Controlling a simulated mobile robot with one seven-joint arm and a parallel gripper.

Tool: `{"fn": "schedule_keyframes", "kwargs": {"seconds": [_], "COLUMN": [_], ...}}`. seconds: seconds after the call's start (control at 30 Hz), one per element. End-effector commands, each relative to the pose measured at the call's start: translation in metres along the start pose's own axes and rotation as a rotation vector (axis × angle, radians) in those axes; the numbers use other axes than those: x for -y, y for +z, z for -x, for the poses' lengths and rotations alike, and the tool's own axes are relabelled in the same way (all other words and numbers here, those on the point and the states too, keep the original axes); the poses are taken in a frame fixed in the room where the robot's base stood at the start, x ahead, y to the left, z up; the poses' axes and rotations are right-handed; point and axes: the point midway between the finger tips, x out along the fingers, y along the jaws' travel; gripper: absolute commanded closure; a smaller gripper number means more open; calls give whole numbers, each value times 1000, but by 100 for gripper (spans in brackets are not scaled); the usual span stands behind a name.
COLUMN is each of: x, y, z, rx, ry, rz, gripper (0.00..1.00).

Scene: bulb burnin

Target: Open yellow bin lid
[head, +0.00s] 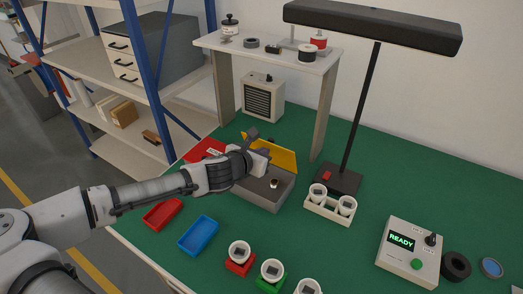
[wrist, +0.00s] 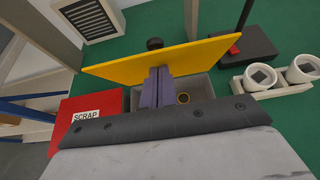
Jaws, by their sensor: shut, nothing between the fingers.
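The yellow lid (head: 287,159) stands raised and tilted back at the rear of the open grey bin (head: 262,199). In the wrist view the lid (wrist: 220,51) spans the upper middle, with a dark round knob (wrist: 154,43) showing at its far edge. My gripper (wrist: 156,76) is shut with nothing between its fingers. The fingers are over the bin, on its inner side of the lid, very close to or touching it. A small round dark item with a gold rim (wrist: 183,98) lies inside the bin. In the head view my wrist hides part of the bin and lid.
A red SCRAP box (wrist: 90,117) is left of the bin. A lamp base (head: 337,179) and a white double cup holder (head: 328,208) stand at the right. Red (head: 163,214) and blue (head: 198,236) trays lie in front. A raised shelf (head: 270,55) stands behind.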

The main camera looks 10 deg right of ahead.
Motion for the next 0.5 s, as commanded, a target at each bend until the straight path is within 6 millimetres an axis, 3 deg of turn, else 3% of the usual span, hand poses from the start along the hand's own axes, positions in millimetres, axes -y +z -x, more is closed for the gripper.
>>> {"fn": "schedule_keyframes", "kwargs": {"seconds": [0.23,0.5], "x": [0,0], "y": [2,24], "z": [-1,-18], "rx": [0,0], "ry": [0,0], "rz": [-1,-3], "gripper": [100,100]}}
